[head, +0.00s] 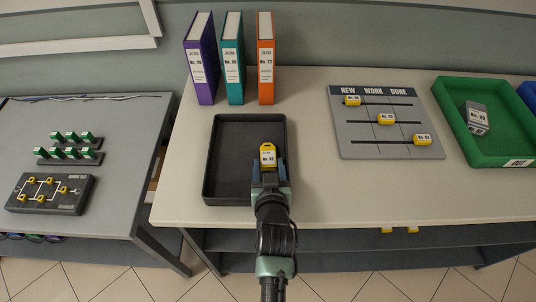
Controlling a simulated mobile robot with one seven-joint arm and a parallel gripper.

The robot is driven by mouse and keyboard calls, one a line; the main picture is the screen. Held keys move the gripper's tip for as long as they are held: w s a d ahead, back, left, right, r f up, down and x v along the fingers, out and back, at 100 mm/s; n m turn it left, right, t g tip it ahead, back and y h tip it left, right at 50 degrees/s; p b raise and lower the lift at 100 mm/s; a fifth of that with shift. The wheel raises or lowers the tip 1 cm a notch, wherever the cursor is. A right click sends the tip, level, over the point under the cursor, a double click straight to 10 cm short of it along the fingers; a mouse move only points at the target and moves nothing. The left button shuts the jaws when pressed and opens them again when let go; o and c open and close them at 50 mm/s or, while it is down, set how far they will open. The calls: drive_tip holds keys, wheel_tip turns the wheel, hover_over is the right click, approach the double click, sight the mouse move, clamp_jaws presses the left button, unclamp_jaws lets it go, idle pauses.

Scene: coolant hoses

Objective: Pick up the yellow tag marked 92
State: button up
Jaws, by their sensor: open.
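A yellow tag (268,147) with a white label is over the right part of the black tray (211,160). The number on its label is too small to read for sure. My gripper (268,168) reaches in from the front edge of the table and is open, with its fingers at the near end of this tag. I cannot tell whether the fingers touch the tag or how high they are above the tray floor. My gripper hides the tag's lower end and part of the tray.
A grey board (352,145) marked NEW, WORK, DONE holds yellow tags (385,119) on its slots. A green bin (480,150) with a grey block (476,118) stands at right. Binders (234,60) stand behind the tray. The table between tray and board is clear.

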clamp_jaws()
idle(0.3)
